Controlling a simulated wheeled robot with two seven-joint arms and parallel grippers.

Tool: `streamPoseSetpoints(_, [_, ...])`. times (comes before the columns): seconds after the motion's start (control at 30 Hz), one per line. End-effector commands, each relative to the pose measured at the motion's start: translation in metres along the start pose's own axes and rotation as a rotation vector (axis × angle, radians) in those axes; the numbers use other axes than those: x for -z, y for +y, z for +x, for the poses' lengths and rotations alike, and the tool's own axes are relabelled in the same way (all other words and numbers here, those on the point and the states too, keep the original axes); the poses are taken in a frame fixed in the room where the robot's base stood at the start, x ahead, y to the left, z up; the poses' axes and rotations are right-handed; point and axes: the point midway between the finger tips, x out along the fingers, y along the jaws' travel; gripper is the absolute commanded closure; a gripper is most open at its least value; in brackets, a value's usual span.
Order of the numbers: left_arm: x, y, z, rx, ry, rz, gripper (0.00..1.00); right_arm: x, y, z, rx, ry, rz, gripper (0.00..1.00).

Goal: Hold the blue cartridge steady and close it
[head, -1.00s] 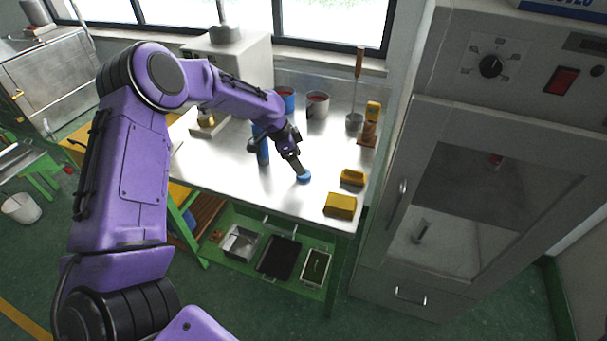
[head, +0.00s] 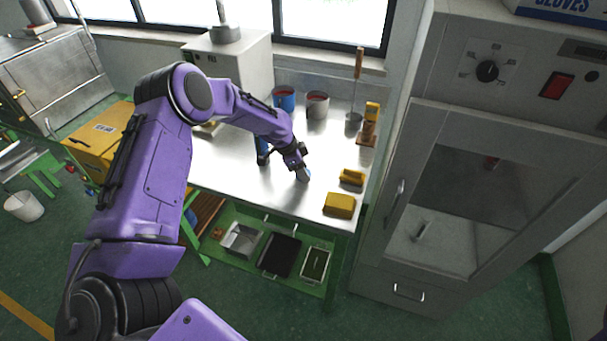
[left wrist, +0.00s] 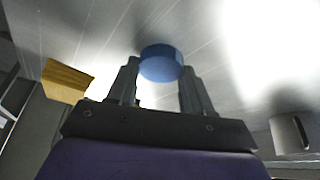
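The blue cartridge (head: 262,152) stands upright on the metal table, partly hidden behind my left forearm in the head view. A round blue cap (left wrist: 161,63) lies on the table apart from it; in the head view the cap (head: 304,177) is just below my left gripper (head: 300,165). In the left wrist view my left gripper (left wrist: 158,80) has its fingers spread, with the cap between and just beyond the tips. Whether the fingers touch the cap is hard to tell. The cartridge's open end is hidden. My right gripper is not in view.
A yellow block (head: 339,205) and a yellow brush-like piece (head: 351,177) lie right of the cap. A blue pot (head: 284,98), a grey pot (head: 317,104) and a ladle stand at the back. A cabinet (head: 400,190) borders the right; the front middle of the table is clear.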

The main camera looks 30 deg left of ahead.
Motion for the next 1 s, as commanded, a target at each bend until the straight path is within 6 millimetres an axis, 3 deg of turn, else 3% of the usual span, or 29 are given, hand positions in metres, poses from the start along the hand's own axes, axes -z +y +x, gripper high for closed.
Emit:
streamPoseSetpoints(0.37, [0.002,0.0,-0.003,0.0,0.001,0.0,0.78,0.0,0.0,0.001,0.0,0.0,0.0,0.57])
streamPoseSetpoints(0.57, [0.013,-0.001,-0.029,0.003,0.003,0.002,0.78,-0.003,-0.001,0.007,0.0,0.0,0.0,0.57])
streamPoseSetpoints(0.8, [0.016,0.048,-0.093,0.003,0.004,0.004,0.78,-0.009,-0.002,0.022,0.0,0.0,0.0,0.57])
streamPoseSetpoints(1.0, [0.004,0.096,-0.121,0.002,0.003,0.002,0.78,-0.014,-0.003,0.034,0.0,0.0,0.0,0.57])
